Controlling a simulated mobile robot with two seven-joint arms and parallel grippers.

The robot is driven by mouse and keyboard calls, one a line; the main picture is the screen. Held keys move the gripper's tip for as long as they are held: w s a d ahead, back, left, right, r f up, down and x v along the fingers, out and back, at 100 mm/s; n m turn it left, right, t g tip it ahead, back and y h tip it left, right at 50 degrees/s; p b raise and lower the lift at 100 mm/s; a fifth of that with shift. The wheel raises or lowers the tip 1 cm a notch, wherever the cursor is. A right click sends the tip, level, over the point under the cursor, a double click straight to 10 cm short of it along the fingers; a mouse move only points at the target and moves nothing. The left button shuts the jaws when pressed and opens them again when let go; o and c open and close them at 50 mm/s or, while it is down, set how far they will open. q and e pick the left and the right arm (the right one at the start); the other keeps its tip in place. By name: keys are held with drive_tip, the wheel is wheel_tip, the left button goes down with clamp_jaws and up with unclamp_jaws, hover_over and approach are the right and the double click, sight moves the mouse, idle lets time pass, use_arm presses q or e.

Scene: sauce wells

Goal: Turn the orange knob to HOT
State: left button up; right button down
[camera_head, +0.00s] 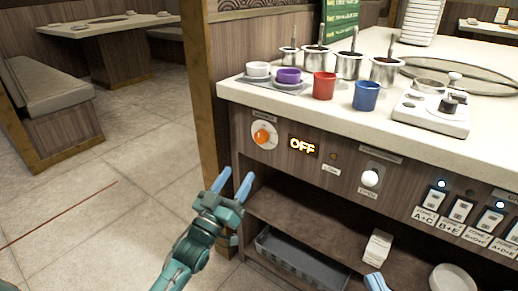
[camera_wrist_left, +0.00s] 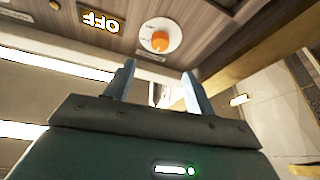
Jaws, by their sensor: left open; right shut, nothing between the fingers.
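The orange knob (camera_head: 262,136) sits on a round white dial on the wooden front panel, below the counter's left end. Beside it, a lit display (camera_head: 303,146) reads OFF. My left gripper (camera_head: 237,178) is open and empty, below and slightly left of the knob, apart from it. In the left wrist view, the knob (camera_wrist_left: 159,41) shows beyond and between the two fingers (camera_wrist_left: 158,88), and the display (camera_wrist_left: 101,21) appears upside down. My right gripper (camera_head: 375,283) shows only its blue tips at the bottom edge, shut and empty.
On the counter (camera_head: 300,107) stand a red cup (camera_head: 324,86), a blue cup (camera_head: 366,96) and several metal pots. A white round knob (camera_head: 370,178) and several switches are further right on the panel. Open shelves (camera_head: 310,220) lie below. A wooden post (camera_head: 207,120) stands left of the panel.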

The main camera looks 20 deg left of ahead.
sight(259, 140)
use_arm(q)
drive_tip(key=b+x, duration=0.3)
drive_tip(key=x, duration=0.7)
drive_tip(key=shift+w+d, duration=0.1)
drive_tip(key=shift+w, duration=0.15)
drive_tip(key=shift+w+d+r, duration=0.1)
drive_tip(key=shift+w+r, duration=0.15)
drive_tip(key=shift+w, duration=0.1)
use_arm(e)
drive_tip(key=shift+w+a+r+t+y, duration=0.1)
drive_tip(key=shift+w+r+t+y, duration=0.3)
drive_tip(key=shift+r+y, duration=0.25)
drive_tip(key=shift+r, duration=0.1)
use_arm(q)
drive_tip(key=c, duration=0.9)
drive_tip(key=shift+c, duration=0.4)
use_arm(e)
drive_tip(key=shift+s, duration=0.1)
